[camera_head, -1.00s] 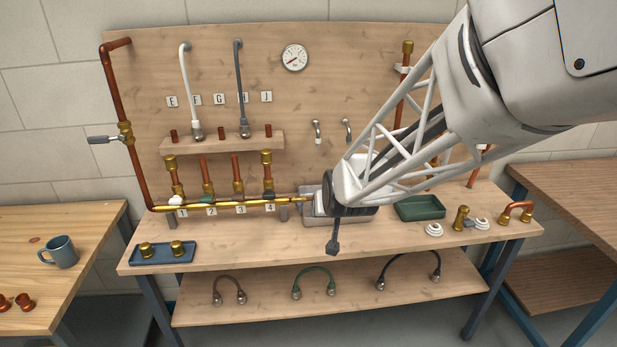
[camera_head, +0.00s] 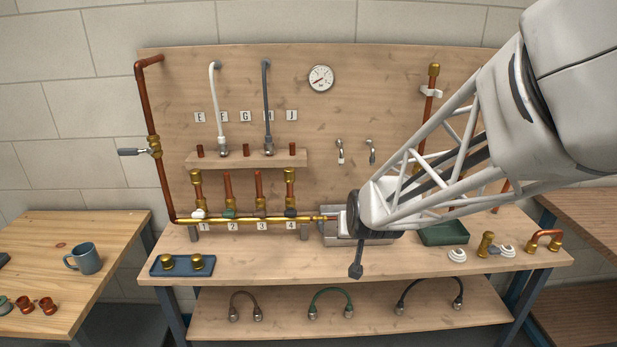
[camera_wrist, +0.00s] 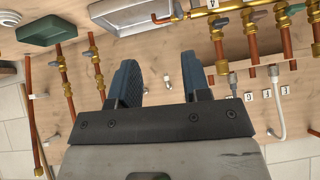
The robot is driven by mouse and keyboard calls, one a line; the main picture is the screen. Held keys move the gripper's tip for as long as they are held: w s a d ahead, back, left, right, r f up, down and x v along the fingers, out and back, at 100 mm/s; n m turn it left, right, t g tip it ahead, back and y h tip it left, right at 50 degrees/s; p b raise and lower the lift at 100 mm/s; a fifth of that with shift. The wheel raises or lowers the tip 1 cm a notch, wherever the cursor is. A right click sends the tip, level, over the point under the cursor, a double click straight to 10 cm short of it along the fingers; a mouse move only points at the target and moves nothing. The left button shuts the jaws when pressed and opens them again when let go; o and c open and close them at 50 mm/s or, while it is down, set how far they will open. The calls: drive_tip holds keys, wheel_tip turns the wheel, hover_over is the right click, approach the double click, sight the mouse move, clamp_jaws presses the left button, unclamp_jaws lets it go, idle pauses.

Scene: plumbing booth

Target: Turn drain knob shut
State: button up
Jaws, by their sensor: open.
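My gripper (camera_wrist: 158,75) is open, with nothing between its two blue fingers in the wrist view. In the head view my arm's end covers part of the sink, and the fingers are hidden. The brass manifold (camera_head: 262,220) runs along the bench with a white knob (camera_head: 198,213), a green knob (camera_head: 229,212) and a dark knob (camera_head: 291,213). Its end reaches the grey sink (camera_head: 330,237), which also shows beyond the fingers in the wrist view (camera_wrist: 130,14). The green knob shows at upper right there (camera_wrist: 294,9). I cannot tell which part is the drain knob.
A green tray (camera_head: 443,234) lies right of the sink. Copper pipes with valves (camera_wrist: 93,54) stand beside the gripper in the wrist view. Two taps (camera_head: 340,152) hang on the back panel. A blue tray (camera_head: 182,271) with brass fittings lies at the bench's left front.

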drive_tip(key=w+a+f+t, duration=0.35)
drive_tip(key=w+f, duration=0.35)
drive_tip(key=w, duration=0.4)
drive_tip(key=n+t+h, duration=0.1)
drive_tip(key=t+h, duration=0.1)
approach(321, 226)
drive_tip(key=w, duration=0.2)
drive_tip(key=shift+w+d+f, duration=0.1)
drive_tip(key=shift+d+f, duration=0.05)
drive_tip(key=shift+f, duration=0.2)
drive_tip(key=shift+w, duration=0.1)
drive_tip(key=shift+x, duration=3.85)
drive_tip(key=shift+f, duration=0.1)
drive_tip(key=c, duration=0.7)
